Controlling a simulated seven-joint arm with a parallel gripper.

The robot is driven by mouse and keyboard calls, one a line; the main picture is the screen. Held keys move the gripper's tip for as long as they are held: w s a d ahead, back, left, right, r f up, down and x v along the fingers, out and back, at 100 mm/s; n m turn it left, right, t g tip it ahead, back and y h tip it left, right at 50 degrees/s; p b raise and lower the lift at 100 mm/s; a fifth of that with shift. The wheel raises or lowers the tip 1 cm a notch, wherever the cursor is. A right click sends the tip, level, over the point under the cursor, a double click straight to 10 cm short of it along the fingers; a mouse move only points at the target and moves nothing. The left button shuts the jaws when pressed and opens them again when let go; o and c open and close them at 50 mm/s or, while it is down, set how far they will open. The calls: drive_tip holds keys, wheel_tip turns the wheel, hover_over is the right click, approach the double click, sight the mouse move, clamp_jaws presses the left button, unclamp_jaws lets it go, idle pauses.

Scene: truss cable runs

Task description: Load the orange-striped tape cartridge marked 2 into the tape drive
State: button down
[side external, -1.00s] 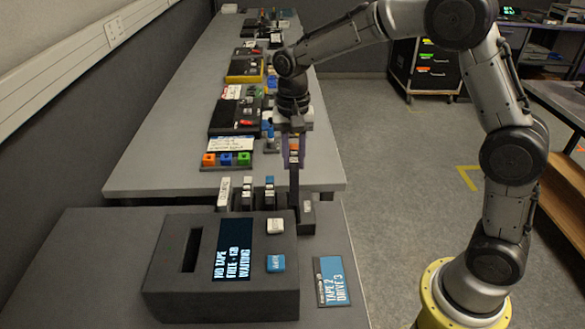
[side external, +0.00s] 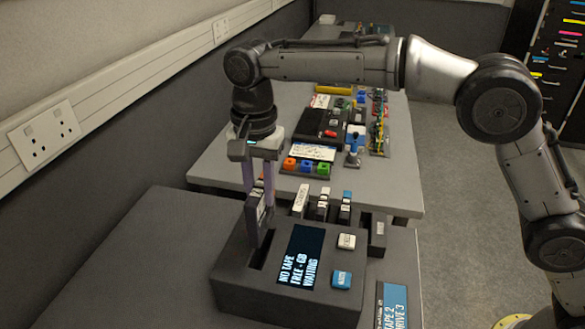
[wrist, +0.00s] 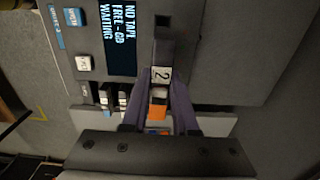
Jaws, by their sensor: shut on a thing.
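My gripper (side external: 259,190) is shut on the tape cartridge (wrist: 158,90), which has an orange band and a white label marked 2. In the side view the cartridge (side external: 257,222) hangs upright, long and dark, over the left part of the tape drive (side external: 285,303). Its lower end is at the drive's dark slot (side external: 263,247); I cannot tell whether it has entered. The wrist view shows the label between my fingers and part of the slot (wrist: 163,20) beyond the cartridge. The drive's screen (side external: 302,256) reads NO TAPE and WAITING.
A white button (side external: 346,241) and a blue button (side external: 342,279) sit beside the screen. A blue card (side external: 395,306) reads TAPE 2 DRIVE 3.

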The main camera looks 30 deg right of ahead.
drive_tip(key=shift+s+a+f, duration=0.3)
drive_tip(key=shift+a+f, duration=0.05)
drive_tip(key=shift+a, duration=0.1)
drive_tip(key=shift+f, duration=1.4)
drive_tip(key=shift+f, duration=3.45)
idle(1.7)
drive_tip(key=shift+c, duration=1.4)
unclamp_jaws()
